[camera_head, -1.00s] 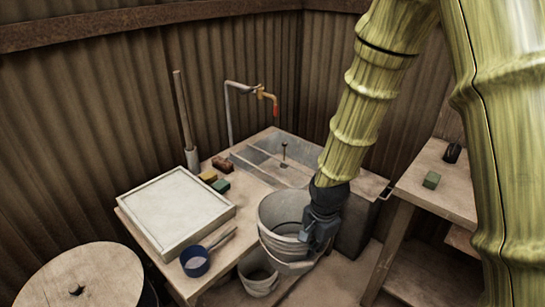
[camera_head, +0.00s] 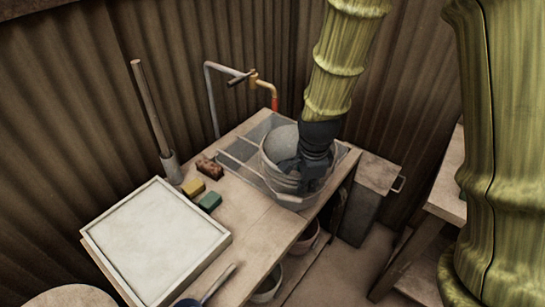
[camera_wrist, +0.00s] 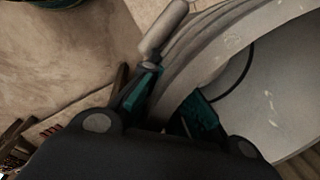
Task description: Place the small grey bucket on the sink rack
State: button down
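The small grey bucket (camera_head: 278,148) is upright at the sink end of the worktable. It is over the sink rack (camera_head: 236,160) and hides much of it. I cannot tell whether its base touches the rack. My gripper (camera_head: 300,176) is at the bucket's near right side. In the wrist view my gripper (camera_wrist: 172,106) has its teal-tipped fingers on either side of the wall of the bucket (camera_wrist: 262,55), pinching it at the rim. A bucket handle lies along the bucket's near side.
A white framed board (camera_head: 155,243) covers the table's left part. Yellow (camera_head: 193,188) and green (camera_head: 209,202) sponges and a brown brush (camera_head: 210,168) lie left of the rack. A tap (camera_head: 243,77) rises behind. Other buckets (camera_head: 268,287) stand below the table.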

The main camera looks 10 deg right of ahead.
jog(key=p, duration=0.4)
send_near(282, 158)
notch_tip(282, 158, down, 5)
jog(key=shift+a, duration=0.1)
jog(key=shift+f+p, duration=0.8)
jog(key=shift+f, duration=0.95)
jog(key=shift+f, duration=0.15)
jog(key=c, duration=1.6)
grip_release()
jog(key=shift+c, duration=0.2)
jog(key=shift+s+r+b, duration=0.3)
jog(key=shift+r+b, duration=0.25)
jog(key=shift+r, duration=1.5)
jog(key=shift+s+r+b, duration=0.25)
jog(key=shift+r+b, duration=0.3)
jog(key=shift+r, duration=1.45)
jog(key=shift+s+r+b, duration=0.3)
jog(key=shift+r+b, duration=0.25)
jog(key=shift+r, duration=1.5)
